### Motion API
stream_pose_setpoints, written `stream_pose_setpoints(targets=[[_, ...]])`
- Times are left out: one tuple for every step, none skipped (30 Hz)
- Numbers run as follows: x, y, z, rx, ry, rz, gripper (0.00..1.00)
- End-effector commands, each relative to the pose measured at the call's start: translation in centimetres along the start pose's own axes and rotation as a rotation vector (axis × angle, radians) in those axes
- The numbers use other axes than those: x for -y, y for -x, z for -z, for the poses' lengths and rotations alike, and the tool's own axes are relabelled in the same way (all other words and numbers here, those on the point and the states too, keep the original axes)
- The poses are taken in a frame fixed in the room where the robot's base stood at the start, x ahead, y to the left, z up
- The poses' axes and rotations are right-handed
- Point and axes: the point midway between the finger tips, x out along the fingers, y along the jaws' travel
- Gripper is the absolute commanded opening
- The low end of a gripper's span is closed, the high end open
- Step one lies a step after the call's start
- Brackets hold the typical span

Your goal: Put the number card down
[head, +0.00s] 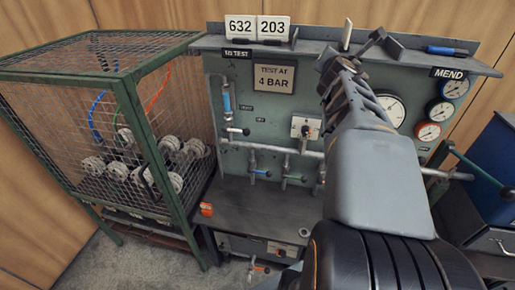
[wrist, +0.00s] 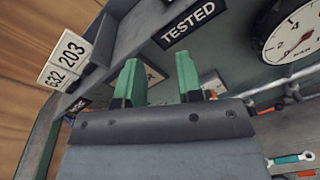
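Two white number cards stand side by side on the top ledge at the left, 632 (head: 240,28) and 203 (head: 273,28). They also show tilted at the left of the wrist view, 632 (wrist: 61,74) and 203 (wrist: 73,48). My gripper (wrist: 159,64) has its two green fingers apart, with no card visible between them. It is in front of the panel, to the right of the cards and apart from them. In the head view my arm hides most of the gripper. A narrow white piece (head: 347,34) rises by the ledge; I cannot tell what it is.
The TO TEST label (head: 237,53) is below the cards; the TESTED label (wrist: 188,23) is near my gripper in the wrist view. A 4 BAR sign (head: 273,79), gauges (head: 429,131) and pipes (head: 262,147) project from the panel. A mesh cage (head: 150,120) stands left. A blue marker (head: 446,50) lies on the ledge.

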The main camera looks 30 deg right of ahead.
Motion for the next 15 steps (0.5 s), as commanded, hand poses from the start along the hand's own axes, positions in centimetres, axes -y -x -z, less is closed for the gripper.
stream_pose_setpoints(targets=[[-0.8,1.0,3.0,-0.058,-0.210,0.028,0.34],[-1.0,1.6,4.9,-0.096,-0.350,0.061,0.34],[-1.2,2.7,7.5,-0.149,-0.540,0.118,0.34],[-1.3,3.6,9.6,-0.189,-0.678,0.168,0.34],[-1.3,4.6,11.7,-0.229,-0.809,0.228,0.34],[-1.3,6.2,14.5,-0.279,-0.973,0.315,0.34],[-1.3,7.4,16.5,-0.313,-1.086,0.390,0.34],[-1.2,8.8,18.5,-0.344,-1.191,0.467,0.34],[-1.1,10.6,21.0,-0.378,-1.314,0.578,0.34],[-1.0,12.1,22.7,-0.398,-1.394,0.663,0.34],[-0.9,13.5,24.3,-0.412,-1.465,0.748,0.34],[-0.7,15.4,26.1,-0.425,-1.543,0.858,0.34],[-0.6,16.7,27.3,-0.429,-1.590,0.938,0.34],[-0.5,18.0,28.4,-0.429,-1.630,1.012,0.34],[-0.3,19.5,29.5,-0.426,-1.673,1.102,0.34]])
